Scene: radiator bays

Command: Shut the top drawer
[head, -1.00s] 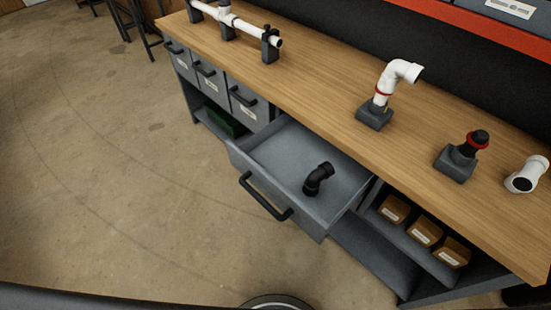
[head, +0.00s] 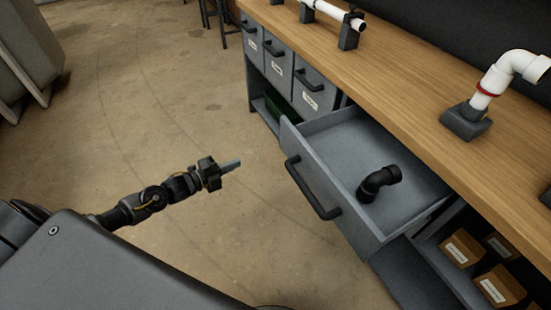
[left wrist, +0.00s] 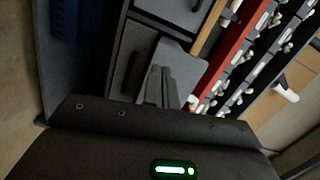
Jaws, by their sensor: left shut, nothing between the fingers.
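The top drawer (head: 318,178) is pulled out from under the workbench in the head view, with a black bar handle (head: 312,187) on its front. A black pipe elbow (head: 379,183) lies inside it. My left gripper (head: 232,165) is shut and empty, over the floor to the left of the drawer front, apart from the handle. In the left wrist view the shut fingers (left wrist: 158,86) point toward grey cabinet fronts (left wrist: 132,60). I cannot tell which drawer shows there. My right gripper is not in view.
The wooden benchtop (head: 400,95) carries a white pipe elbow (head: 500,75) on a grey stand. Small closed drawers (head: 280,65) line the bench's far end. Open shelves below hold cardboard boxes (head: 500,285). The floor (head: 170,110) before the bench is clear.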

